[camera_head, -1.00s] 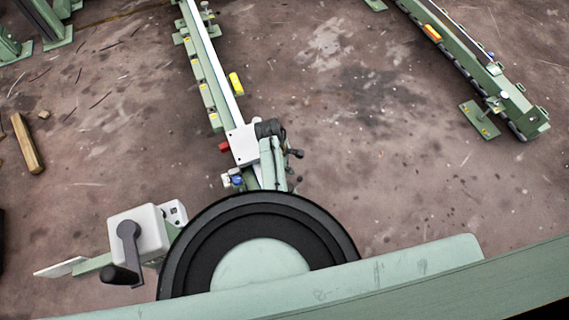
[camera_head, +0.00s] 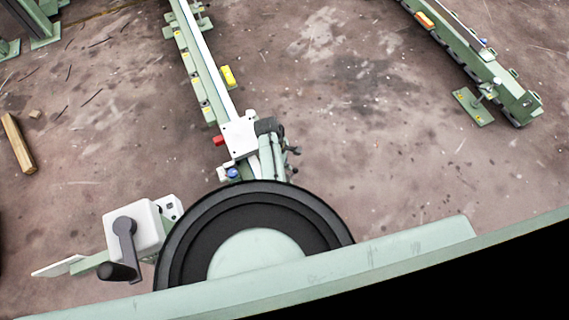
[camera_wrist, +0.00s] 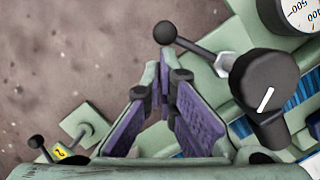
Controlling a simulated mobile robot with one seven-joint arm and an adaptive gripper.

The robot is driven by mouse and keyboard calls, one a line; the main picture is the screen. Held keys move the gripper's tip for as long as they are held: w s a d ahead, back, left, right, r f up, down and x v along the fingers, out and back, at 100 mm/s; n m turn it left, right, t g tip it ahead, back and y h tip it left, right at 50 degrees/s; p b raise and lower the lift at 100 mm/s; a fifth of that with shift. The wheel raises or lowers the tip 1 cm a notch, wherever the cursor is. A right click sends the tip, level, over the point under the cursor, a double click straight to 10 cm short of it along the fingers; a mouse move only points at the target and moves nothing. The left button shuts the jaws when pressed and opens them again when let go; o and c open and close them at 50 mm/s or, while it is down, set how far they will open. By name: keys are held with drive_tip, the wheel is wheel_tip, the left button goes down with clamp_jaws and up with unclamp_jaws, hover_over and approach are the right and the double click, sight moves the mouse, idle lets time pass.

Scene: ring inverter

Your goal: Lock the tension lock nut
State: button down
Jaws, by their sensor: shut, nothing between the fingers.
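My gripper (camera_wrist: 160,62) shows only in the wrist view, with purple pads meeting at the tips; it is shut and empty. A lever with a black ball knob (camera_wrist: 165,32) has its ball just beyond my fingertips, apart or touching I cannot tell. Its rod (camera_wrist: 195,46) runs right to a pale fitting (camera_wrist: 224,64). A large black knob with a white line (camera_wrist: 265,85) stands right of my fingers. I cannot tell which of these parts is the tension lock nut. My gripper does not show in the head view.
In the wrist view, a dial (camera_wrist: 298,14) is at top right and a small black-knobbed lever (camera_wrist: 37,142) at lower left. In the head view, a black wheel (camera_head: 190,235) and a white crank box (camera_head: 133,228) stand low; a rail (camera_head: 210,80) runs away.

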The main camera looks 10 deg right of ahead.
drive_tip(key=shift+s+d+m+p, duration=0.15)
drive_tip(key=shift+d+m+p, duration=0.2)
drive_tip(key=shift+m, duration=0.25)
drive_tip(key=d+m, duration=0.1)
drive_tip(key=s+m+p, duration=0.1)
drive_tip(key=m, duration=0.1)
drive_tip(key=d+m+g+y+p, duration=0.1)
drive_tip(key=m, duration=0.1)
drive_tip(key=shift+s+d+r, duration=0.1)
drive_tip(key=shift+s+d, duration=0.2)
drive_tip(key=shift+s, duration=0.1)
drive_tip(key=shift+s+d+m+g+y+p, duration=0.15)
drive_tip(key=shift+s+d+m+y+p, duration=0.15)
drive_tip(key=shift+s+m+p, duration=0.55)
drive_tip(key=shift+s+d+m+g+y+p, duration=0.2)
drive_tip(key=shift+s+d+m+p, duration=0.3)
drive_tip(key=shift+m, duration=0.65)
drive_tip(key=shift+s+a, duration=0.1)
drive_tip(key=p+v, duration=0.8)
drive_tip(key=v, duration=0.1)
drive_tip(key=shift+r, duration=0.4)
